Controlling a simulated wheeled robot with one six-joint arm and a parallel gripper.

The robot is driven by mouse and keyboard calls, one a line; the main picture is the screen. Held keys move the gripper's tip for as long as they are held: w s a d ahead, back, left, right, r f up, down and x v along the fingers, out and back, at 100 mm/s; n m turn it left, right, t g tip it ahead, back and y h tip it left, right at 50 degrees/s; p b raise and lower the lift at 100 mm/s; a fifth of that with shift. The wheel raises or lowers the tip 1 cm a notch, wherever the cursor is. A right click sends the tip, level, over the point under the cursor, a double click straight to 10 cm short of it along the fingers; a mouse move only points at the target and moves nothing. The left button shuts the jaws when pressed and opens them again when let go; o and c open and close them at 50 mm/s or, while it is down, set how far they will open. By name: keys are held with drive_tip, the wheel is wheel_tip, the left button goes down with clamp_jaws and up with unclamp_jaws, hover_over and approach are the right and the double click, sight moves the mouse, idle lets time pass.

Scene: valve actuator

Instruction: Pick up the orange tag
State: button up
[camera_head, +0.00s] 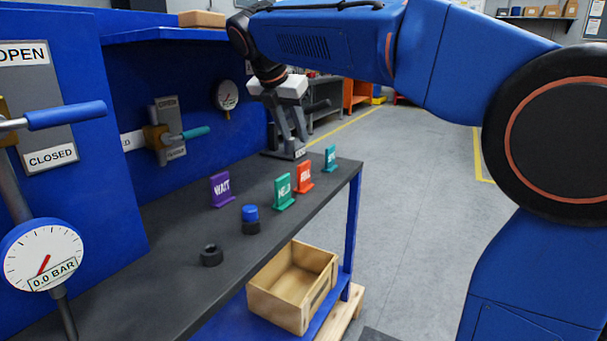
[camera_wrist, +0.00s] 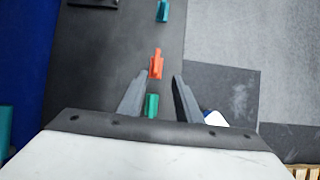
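The orange tag (camera_head: 304,178) stands upright on the dark bench top, between a green tag (camera_head: 284,192) nearer me and a teal tag (camera_head: 330,158) farther off. In the wrist view the orange tag (camera_wrist: 156,66) shows from above, just ahead of and between the fingertips. My gripper (camera_head: 290,138) is above the bench toward its far end, with its fingers pointing down. In the wrist view my gripper (camera_wrist: 161,76) has its fingers apart with nothing held. The green tag (camera_wrist: 151,105) shows between the fingers, below them.
A purple tag (camera_head: 220,190), a blue-topped knob (camera_head: 250,213) and a black ring (camera_head: 211,256) are on the bench (camera_head: 170,270). A wooden crate (camera_head: 292,290) sits below the bench edge. Blue panels with valves and gauges (camera_head: 228,95) line the left. The floor at right is clear.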

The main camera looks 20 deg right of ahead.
sight(305, 164)
drive_tip(key=x, duration=1.2)
drive_tip(key=shift+w, duration=0.25)
drive_tip(key=shift+x, duration=2.7)
drive_tip(key=shift+w+a, duration=0.15)
drive_tip(key=shift+a, duration=0.05)
clamp_jaws()
